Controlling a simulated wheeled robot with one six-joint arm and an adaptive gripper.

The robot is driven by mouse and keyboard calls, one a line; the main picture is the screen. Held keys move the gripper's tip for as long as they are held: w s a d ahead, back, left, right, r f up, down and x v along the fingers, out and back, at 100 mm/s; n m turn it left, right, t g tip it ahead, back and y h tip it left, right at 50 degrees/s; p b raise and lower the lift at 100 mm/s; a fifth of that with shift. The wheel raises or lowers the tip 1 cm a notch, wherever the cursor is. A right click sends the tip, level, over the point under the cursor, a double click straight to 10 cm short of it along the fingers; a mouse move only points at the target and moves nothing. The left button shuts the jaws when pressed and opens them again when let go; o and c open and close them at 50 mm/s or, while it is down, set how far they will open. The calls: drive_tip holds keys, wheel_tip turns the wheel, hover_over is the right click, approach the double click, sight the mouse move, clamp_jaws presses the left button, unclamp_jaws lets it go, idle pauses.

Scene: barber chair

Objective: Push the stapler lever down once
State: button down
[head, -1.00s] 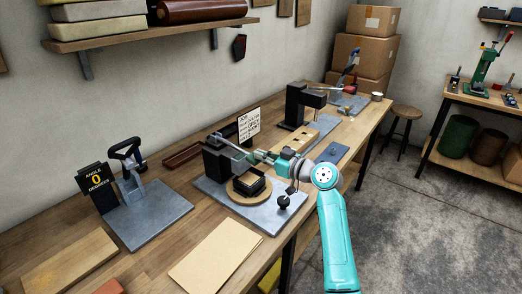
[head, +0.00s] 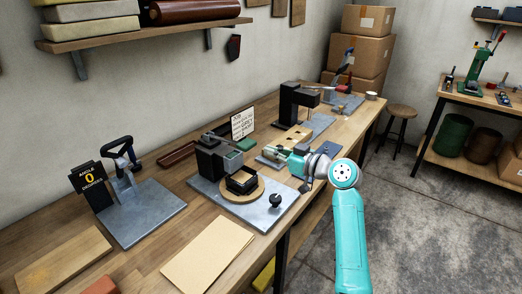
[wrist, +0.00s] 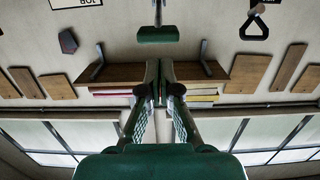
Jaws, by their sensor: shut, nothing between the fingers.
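What I take to be the stapler (head: 212,162) stands mid-bench on a grey plate, with a black upright body. Its grey lever (head: 222,138) runs right from the top of the body and ends in a green grip (head: 241,145). A green block on a grey stem, apparently this grip, shows at the top of the wrist view (wrist: 157,34). A small black square holder (head: 243,182) sits on a round wooden disc below. My gripper (head: 262,158) is shut and empty, just right of the grip and apart from it. Its fingers meet in the wrist view (wrist: 159,72).
A device with a black handle (head: 118,143) and an angle sign (head: 88,178) stands left. A black knob (head: 275,200) is on the stapler's plate. A black press (head: 291,105) stands behind my gripper. A paper sheet (head: 207,257) lies in front.

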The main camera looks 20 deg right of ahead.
drive_tip(key=shift+v, duration=1.8)
drive_tip(key=shift+f, duration=0.15)
drive_tip(key=s+a+f+m+h, duration=0.1)
drive_tip(key=s+f+m+h, duration=0.15)
drive_tip(key=s+f, duration=0.45)
drive_tip(key=s+a+f+m+h, duration=0.2)
drive_tip(key=f+m, duration=0.1)
drive_tip(key=f, duration=0.8)
drive_tip(key=s+a+f+m+h, duration=0.1)
drive_tip(key=s+f+h, duration=0.1)
drive_tip(key=s+f, duration=0.45)
drive_tip(key=s+f+m+h, duration=0.2)
drive_tip(key=s+f, duration=0.2)
drive_tip(key=s, duration=0.6)
drive_tip(key=s+h, duration=0.2)
drive_tip(key=s, duration=1.5)
drive_tip(key=s+a+r, duration=0.1)
drive_tip(key=s+r, duration=0.3)
drive_tip(key=s, duration=0.3)
drive_tip(key=s+a+r+n+t, duration=0.1)
drive_tip(key=s+r, duration=0.3)
drive_tip(key=s, duration=0.4)
drive_tip(key=shift+r, duration=0.3)
drive_tip(key=shift+w+y, duration=0.1)
drive_tip(key=shift+y, duration=0.15)
